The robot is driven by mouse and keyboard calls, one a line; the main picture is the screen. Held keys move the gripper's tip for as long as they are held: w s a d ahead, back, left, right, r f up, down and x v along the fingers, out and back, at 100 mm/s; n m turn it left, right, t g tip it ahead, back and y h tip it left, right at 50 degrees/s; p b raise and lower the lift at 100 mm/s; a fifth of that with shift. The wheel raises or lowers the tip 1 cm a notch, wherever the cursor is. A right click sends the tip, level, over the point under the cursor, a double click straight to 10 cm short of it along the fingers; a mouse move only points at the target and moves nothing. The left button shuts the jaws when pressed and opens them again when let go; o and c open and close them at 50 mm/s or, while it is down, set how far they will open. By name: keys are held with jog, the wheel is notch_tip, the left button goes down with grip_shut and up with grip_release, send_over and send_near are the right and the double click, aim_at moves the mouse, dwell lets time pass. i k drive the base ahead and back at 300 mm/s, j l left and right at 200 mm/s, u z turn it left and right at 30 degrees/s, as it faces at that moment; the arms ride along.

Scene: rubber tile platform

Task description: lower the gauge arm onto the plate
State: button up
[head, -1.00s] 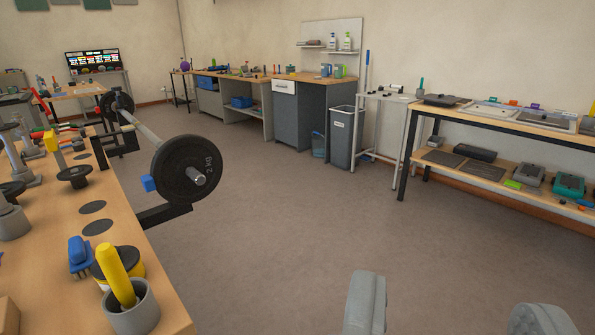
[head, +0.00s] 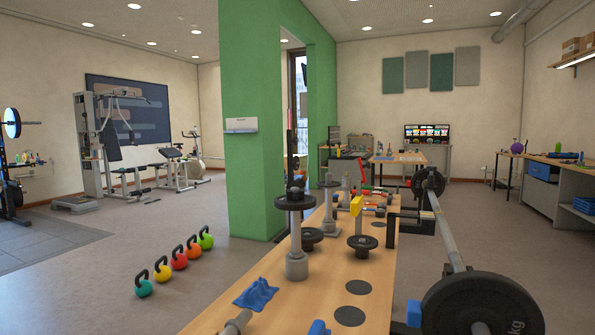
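I cannot tell for sure which part is the gauge arm. A large black weight plate (head: 485,308) sits on the near end of a barbell (head: 443,232) at the right, cut off by the bottom edge. A grey post (head: 296,240) carries another black disc (head: 295,201). Small red handles (head: 366,190) stand farther back. My gripper is not in view.
The wooden bench (head: 330,290) has two flat dark discs on its bare right side. A blue piece (head: 256,294) lies at its near left. Several coloured kettlebells (head: 179,257) stand on the floor at left. A green pillar (head: 262,130) rises behind.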

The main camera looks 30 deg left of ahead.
aim_at(368, 165)
jog(key=i+l+u, duration=0.1)
jog(key=l+u, duration=0.2)
jog(key=l, duration=0.15)
jog(key=l+u, duration=0.35)
jog(key=l, duration=0.15)
jog(key=i+l, duration=0.25)
jog(key=l, duration=0.15)
jog(key=i+l, duration=0.25)
jog(key=l, duration=0.15)
jog(key=i+l, duration=0.25)
jog(key=l, duration=0.15)
jog(key=i+l+u, duration=0.1)
jog(key=i+l, duration=0.15)
jog(key=l, duration=0.2)
jog(key=i+l, duration=0.25)
jog(key=l, duration=0.15)
jog(key=i+j, duration=0.25)
jog(key=i, duration=0.15)
jog(key=i+j, duration=0.3)
jog(key=i+u, duration=0.05)
